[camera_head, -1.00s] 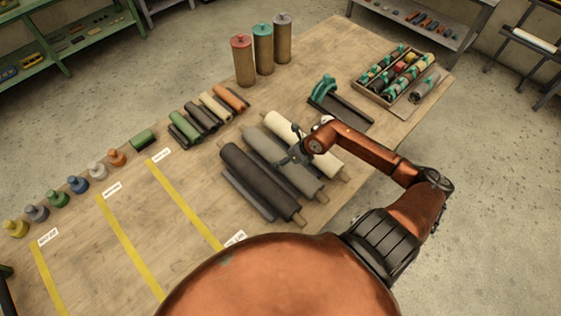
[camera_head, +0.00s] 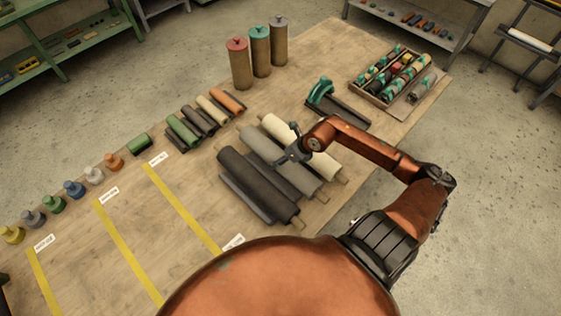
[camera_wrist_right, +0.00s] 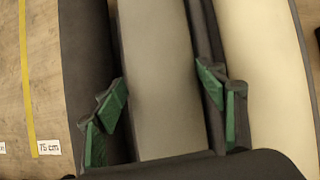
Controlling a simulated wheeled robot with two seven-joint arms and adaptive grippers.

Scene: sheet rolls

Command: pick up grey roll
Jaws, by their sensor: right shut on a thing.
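The grey roll (camera_head: 300,179) lies on the table between a dark roll (camera_head: 255,182) and a cream roll (camera_head: 320,150). My right gripper (camera_head: 290,145) is over its middle with one finger on each side. In the right wrist view the grey roll (camera_wrist_right: 158,75) runs between the green-padded fingers of the right gripper (camera_wrist_right: 165,102), which is shut on it. I cannot tell whether the roll is clear of the table. My left gripper is not in view.
The dark and cream rolls lie close on both sides. A teal-handled tool (camera_head: 320,91) and a crate of small rolls (camera_head: 370,95) are farther back. Yellow tape lines (camera_head: 182,208) mark the clear front left table.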

